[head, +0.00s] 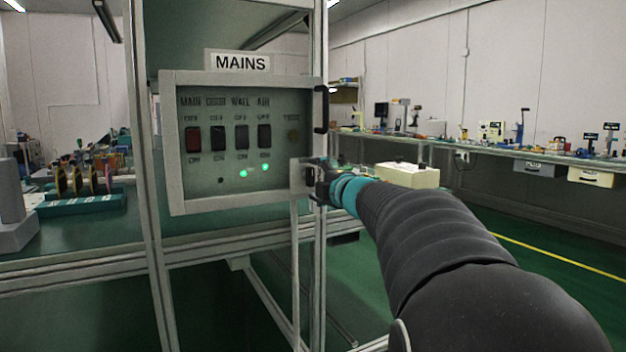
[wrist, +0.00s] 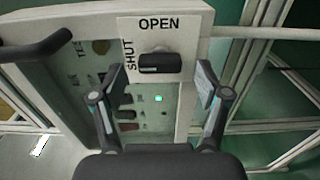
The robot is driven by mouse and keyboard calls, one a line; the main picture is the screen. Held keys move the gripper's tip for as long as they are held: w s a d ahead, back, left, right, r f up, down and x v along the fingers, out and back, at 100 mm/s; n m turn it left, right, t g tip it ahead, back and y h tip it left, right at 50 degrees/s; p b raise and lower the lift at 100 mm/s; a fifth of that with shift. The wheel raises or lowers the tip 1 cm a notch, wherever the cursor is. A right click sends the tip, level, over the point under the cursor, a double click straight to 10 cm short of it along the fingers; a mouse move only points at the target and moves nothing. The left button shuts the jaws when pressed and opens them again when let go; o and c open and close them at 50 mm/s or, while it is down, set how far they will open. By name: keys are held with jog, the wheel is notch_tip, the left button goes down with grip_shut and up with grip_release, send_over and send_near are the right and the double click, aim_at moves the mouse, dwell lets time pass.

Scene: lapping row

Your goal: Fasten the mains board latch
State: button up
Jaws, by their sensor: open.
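The mains board (head: 178,150) is a grey framed box under a MAINS sign, with a row of rocker switches behind its front. Its latch plate (head: 297,176) is on the right edge of the frame, partly hidden by my gripper (head: 316,182). In the wrist view the white latch plate (wrist: 187,32) reads OPEN along the top and SHUT up the left side. The dark latch knob (wrist: 160,63) lies crosswise in that picture; I cannot tell which word it points to. My gripper (wrist: 152,90) is open, its fingers apart on either side below the knob, holding nothing.
A black bar handle (head: 321,108) stands out at the board's right edge, above the latch; it also shows in the wrist view (wrist: 50,46). Metal posts (head: 147,170) frame the board. A green bench (head: 90,222) lies left. Green floor is open to the right.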

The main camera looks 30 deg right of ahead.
jog(key=s, duration=1)
jog(key=shift+d, duration=0.2)
